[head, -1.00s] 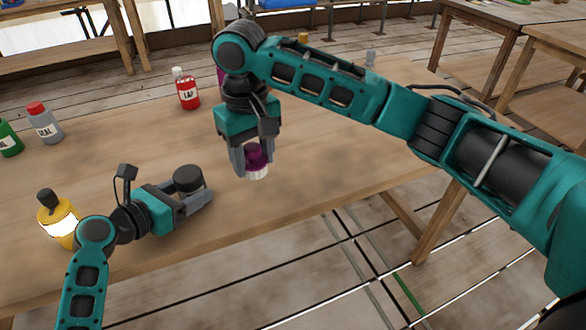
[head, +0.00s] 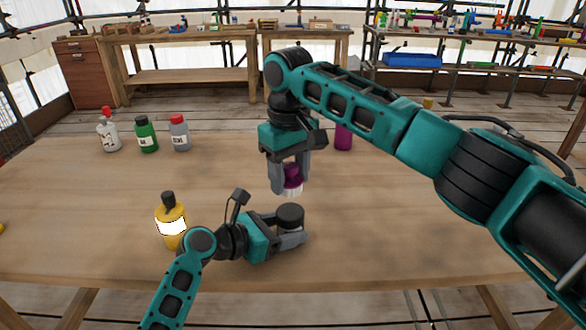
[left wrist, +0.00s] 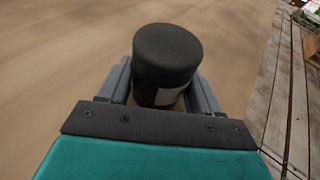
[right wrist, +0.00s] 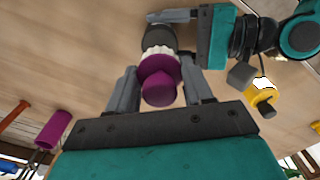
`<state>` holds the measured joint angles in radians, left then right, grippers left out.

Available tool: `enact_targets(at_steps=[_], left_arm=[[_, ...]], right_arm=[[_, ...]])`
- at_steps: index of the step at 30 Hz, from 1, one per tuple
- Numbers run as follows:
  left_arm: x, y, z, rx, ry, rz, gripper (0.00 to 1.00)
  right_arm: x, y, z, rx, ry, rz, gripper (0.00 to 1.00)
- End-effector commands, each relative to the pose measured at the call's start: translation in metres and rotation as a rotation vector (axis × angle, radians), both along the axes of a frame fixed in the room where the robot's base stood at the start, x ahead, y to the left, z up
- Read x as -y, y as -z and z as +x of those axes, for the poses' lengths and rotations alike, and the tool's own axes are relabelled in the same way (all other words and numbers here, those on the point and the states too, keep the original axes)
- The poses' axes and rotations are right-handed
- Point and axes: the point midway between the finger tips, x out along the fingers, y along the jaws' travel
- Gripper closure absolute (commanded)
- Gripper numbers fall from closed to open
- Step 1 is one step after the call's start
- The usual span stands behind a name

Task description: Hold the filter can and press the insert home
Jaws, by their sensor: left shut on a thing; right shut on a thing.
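The filter can is a black cylinder (head: 290,214), held upright low over the front of the table; it also fills the left wrist view (left wrist: 167,60). My left gripper (head: 297,236) is shut on its sides. The insert has a purple cap (head: 293,174) and a white pleated lower part (right wrist: 158,51). My right gripper (head: 292,182) points down and is shut on the purple cap. In the head view the white part hangs just above the can's top, with a small gap. In the right wrist view it overlaps the can's edge, hiding the can's opening.
A yellow bottle (head: 171,222) stands left of my left gripper. White (head: 108,133), green (head: 146,136) and grey (head: 180,135) bottles stand farther back left. A purple cylinder (head: 343,136) stands behind my right gripper. The wooden table (head: 400,240) is clear at front right.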

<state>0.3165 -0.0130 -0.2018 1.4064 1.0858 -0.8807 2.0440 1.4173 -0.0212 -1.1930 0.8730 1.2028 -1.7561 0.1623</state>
Motion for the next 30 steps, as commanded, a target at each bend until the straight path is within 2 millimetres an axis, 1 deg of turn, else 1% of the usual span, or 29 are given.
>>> enact_targets(at_steps=[3,12,19,30], left_arm=[[0.000,0.001,0.000,-0.001,0.000,0.002,0.53],[0.000,0.001,0.000,-0.001,0.000,0.002,0.53],[0.000,0.001,0.000,-0.001,0.000,0.002,0.53],[0.000,0.001,0.000,-0.001,0.000,0.002,0.53]], right_arm=[[0.000,0.013,0.000,-0.002,0.001,0.000,0.82],[0.000,0.039,0.000,-0.001,0.001,0.002,0.82],[0.000,0.047,0.000,-0.001,0.001,0.002,0.82],[0.000,0.047,0.000,-0.001,0.001,0.001,0.82]])
